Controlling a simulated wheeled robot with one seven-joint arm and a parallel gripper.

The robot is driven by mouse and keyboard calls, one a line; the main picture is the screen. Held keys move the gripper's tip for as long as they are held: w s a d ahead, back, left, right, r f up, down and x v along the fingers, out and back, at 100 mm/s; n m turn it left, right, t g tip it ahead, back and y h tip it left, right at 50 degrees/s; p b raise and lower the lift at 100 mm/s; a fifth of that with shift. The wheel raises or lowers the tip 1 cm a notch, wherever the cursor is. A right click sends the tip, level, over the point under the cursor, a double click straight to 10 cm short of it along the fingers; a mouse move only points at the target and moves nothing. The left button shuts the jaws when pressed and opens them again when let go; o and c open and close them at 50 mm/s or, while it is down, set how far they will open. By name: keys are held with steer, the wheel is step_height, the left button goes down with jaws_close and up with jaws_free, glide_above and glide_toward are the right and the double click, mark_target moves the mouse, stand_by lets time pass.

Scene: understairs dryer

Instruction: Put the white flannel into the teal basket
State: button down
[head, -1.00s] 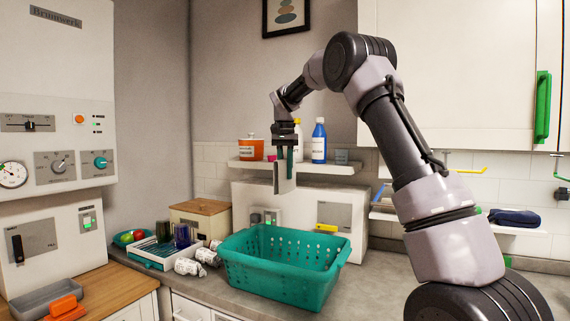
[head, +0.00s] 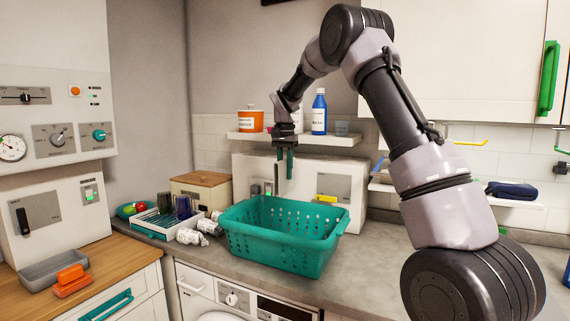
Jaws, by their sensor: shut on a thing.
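My gripper (head: 285,164) hangs above the back part of the teal basket (head: 270,258), fingers pointing down. It is shut on the white flannel (head: 281,185), a small pale piece hanging below the fingers. The flannel is hard to make out against the pale panel behind it, and only its darker left edge stands out. Its lower end is near the height of the basket's back rim, and I cannot tell whether it touches. The basket stands upright on the grey worktop; much of its floor is hidden by the front wall.
Crumpled pale items (head: 192,237) lie left of the basket, by a white tray (head: 158,226) and a wooden-lidded box (head: 201,187). A shelf (head: 300,138) with an orange tub (head: 250,121) and a blue bottle (head: 319,113) runs behind my gripper. Worktop right of the basket is clear.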

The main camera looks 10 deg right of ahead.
steer(key=shift+f, duration=0.4)
step_height(320, 180, down, 15)
stand_by(1.1)
steer(key=shift+f, duration=2.6)
steer(key=c, duration=0.6)
jaws_free()
steer(key=shift+r, duration=0.1)
